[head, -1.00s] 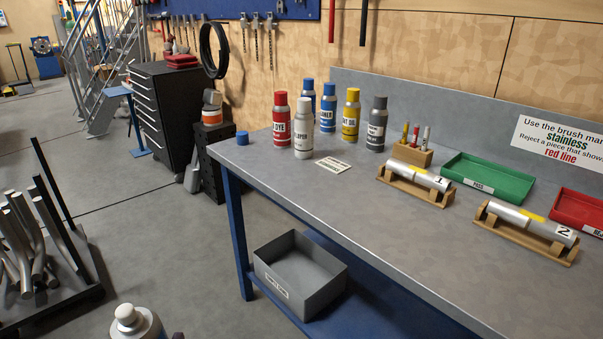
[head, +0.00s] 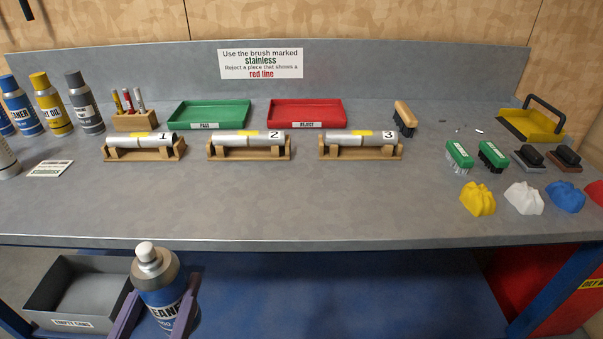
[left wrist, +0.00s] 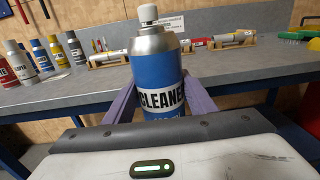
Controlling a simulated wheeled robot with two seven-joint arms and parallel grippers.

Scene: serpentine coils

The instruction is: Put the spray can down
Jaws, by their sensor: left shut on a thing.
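A blue and silver spray can (head: 160,285) with a white cap and a "CLEANER" label is upright between the purple fingers of my left gripper (head: 155,308). The gripper is shut on it, low in front of the bench's front edge in the head view. The can also fills the middle of the left wrist view (left wrist: 157,70), with a finger on each side. The grey workbench (head: 250,205) lies beyond it. My right gripper is in neither view.
Other cans, including a yellow one (head: 50,103), stand at the bench's left. Tubes on wooden stands (head: 248,153), a green tray (head: 208,113) and a red tray (head: 306,112) are behind. Brushes and cloths (head: 478,198) lie right. The front middle is bare. A grey bin (head: 78,290) sits below.

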